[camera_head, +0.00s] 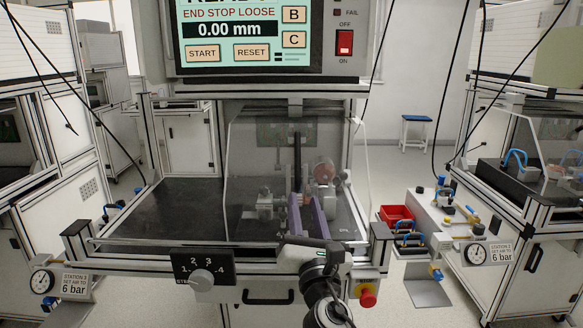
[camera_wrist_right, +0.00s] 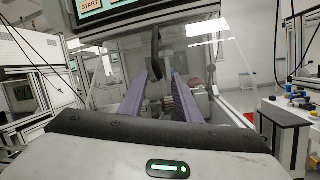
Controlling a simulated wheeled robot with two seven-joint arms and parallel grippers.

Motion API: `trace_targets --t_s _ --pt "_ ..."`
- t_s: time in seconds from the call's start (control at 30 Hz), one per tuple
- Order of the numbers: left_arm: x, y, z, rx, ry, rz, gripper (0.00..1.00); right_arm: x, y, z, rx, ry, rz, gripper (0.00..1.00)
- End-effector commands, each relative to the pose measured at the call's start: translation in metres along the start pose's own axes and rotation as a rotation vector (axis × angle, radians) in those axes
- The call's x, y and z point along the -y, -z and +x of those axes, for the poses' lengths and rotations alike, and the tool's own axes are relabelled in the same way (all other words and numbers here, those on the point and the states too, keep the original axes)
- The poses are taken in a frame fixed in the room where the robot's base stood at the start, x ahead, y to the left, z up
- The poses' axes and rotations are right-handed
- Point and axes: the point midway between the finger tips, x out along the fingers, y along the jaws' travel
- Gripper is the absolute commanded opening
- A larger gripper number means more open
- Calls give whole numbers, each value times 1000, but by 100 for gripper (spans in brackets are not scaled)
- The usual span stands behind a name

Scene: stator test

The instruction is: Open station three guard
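The guard (camera_head: 245,150) is a clear panel standing over the right part of the middle station's dark bench, and it looks down. A black upright bar, which looks like its handle (camera_head: 297,152), shows on it. In the right wrist view the handle (camera_wrist_right: 156,48) stands just beyond the fingertips, roughly in line with the gap between them. My right gripper (camera_head: 306,200) has two purple fingers, apart with nothing between them. It is in front of the guard; I cannot tell if it touches. The right wrist view also shows this gripper (camera_wrist_right: 166,78). My left gripper is out of view.
A screen panel (camera_head: 250,40) with a red switch hangs above. A step dial (camera_head: 203,270) and a red stop button (camera_head: 367,297) sit on the front edge. The bench's left part (camera_head: 165,210) is clear.

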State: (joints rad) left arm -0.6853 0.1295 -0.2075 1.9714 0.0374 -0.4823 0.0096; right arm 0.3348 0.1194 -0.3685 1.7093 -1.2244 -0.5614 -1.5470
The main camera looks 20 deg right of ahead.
Motion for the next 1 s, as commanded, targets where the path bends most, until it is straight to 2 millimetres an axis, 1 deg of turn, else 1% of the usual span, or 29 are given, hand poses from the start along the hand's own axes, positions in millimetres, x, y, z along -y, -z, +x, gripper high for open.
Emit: trace_targets --t_s 0.03,0.1,0.2,0.27,0.6,0.7,0.83,1.0 --pt "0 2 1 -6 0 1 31 -7 -16 9 45 -7 -78 30" --pt "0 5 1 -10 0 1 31 -12 -31 15 83 -9 -153 30" --pt "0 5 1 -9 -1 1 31 -16 -40 24 106 -10 -197 30" --pt "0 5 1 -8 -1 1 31 -16 -41 31 108 -10 -202 30" --pt "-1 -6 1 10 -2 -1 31 -17 -46 92 105 -9 -197 30" --pt "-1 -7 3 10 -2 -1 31 -17 -47 105 104 -10 -195 30" --pt "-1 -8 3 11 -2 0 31 -17 -48 116 104 -10 -194 30" --pt "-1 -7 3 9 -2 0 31 -17 -48 120 102 -10 -193 30"
